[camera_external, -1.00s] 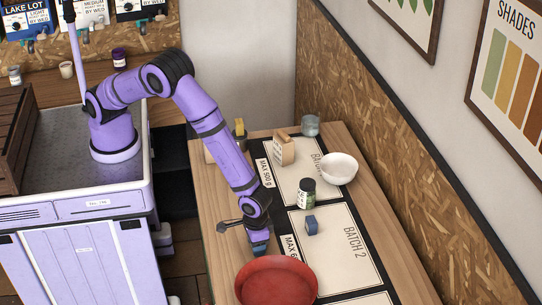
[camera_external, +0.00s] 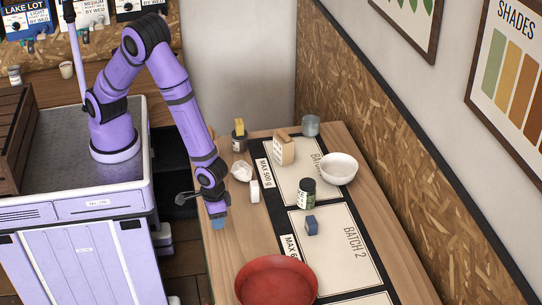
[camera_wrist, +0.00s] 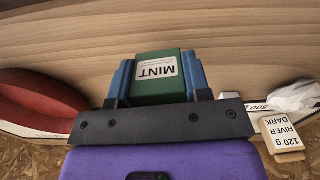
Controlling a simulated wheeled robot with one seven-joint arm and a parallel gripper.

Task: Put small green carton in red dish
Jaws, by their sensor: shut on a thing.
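The small green carton (camera_wrist: 160,88), with a white MINT label, is between the two blue fingers of my gripper (camera_wrist: 158,75) in the wrist view, and the gripper is shut on it. In the external view my gripper (camera_external: 217,222) points down over the left part of the wooden table, and the carton cannot be made out there. The red dish (camera_external: 277,283) is at the near end of the table, to the right of and nearer the camera than my gripper. It also shows at the left of the wrist view (camera_wrist: 35,105). The dish looks empty.
A white box (camera_external: 255,191), a crumpled white piece (camera_external: 241,171) and a dark cup (camera_external: 239,143) stand behind my gripper. A dark jar (camera_external: 306,193), a blue block (camera_external: 312,225), a white bowl (camera_external: 338,168), a tan carton (camera_external: 284,148) and a grey tin (camera_external: 311,125) stand farther right.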

